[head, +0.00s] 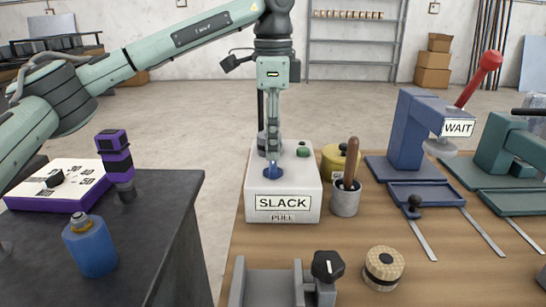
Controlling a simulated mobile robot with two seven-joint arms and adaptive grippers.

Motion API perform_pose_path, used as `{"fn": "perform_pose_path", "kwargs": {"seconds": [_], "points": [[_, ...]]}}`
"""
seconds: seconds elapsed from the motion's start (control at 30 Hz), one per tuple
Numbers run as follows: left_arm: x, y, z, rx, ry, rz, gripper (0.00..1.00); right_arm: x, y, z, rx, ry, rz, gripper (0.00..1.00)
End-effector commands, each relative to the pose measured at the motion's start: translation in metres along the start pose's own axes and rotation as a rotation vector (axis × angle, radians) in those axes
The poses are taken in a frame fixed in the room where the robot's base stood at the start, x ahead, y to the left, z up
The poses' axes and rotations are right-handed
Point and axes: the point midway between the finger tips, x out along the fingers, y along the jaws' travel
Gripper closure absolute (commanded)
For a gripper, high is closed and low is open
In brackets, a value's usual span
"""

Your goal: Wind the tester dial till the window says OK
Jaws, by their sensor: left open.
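A white tester box (283,193) stands near the left edge of the wooden bench. Its front window (283,202) reads SLACK, with a smaller PULL label below. A blue knob (273,171) and a small green button (303,151) sit on its top. My left gripper (268,150) points straight down over the box, open, its fingertips close to the blue knob. I cannot tell whether they touch it. A grey post behind the fingers is partly hidden. My right gripper is not in view.
A grey cup (345,198) with a wooden-handled tool and a yellow pot (333,163) stand close right of the box. A blue press (406,140) shows WAIT. A black-knobbed fixture (328,266) and a wooden spool (384,268) lie in front. A dark table (160,215) is left.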

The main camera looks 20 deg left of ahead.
Motion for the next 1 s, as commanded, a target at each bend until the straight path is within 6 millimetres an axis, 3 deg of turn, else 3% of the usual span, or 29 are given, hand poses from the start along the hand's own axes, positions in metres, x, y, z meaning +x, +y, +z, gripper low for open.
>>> {"fn": "perform_pose_path", "kwargs": {"seconds": [0.1,0.3,0.63,1.0], "points": [[0.02,0.001,0.001,0.001,-0.001,0.003,0.34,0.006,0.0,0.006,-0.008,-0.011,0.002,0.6],[0.04,0.0,0.0,0.002,-0.001,0.001,0.34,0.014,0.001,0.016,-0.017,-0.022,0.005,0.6],[0.045,0.0,0.0,0.002,0.0,0.0,0.34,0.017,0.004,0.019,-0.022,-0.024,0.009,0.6],[0.045,0.0,0.0,0.002,0.0,0.0,0.8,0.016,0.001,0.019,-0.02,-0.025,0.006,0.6]]}}
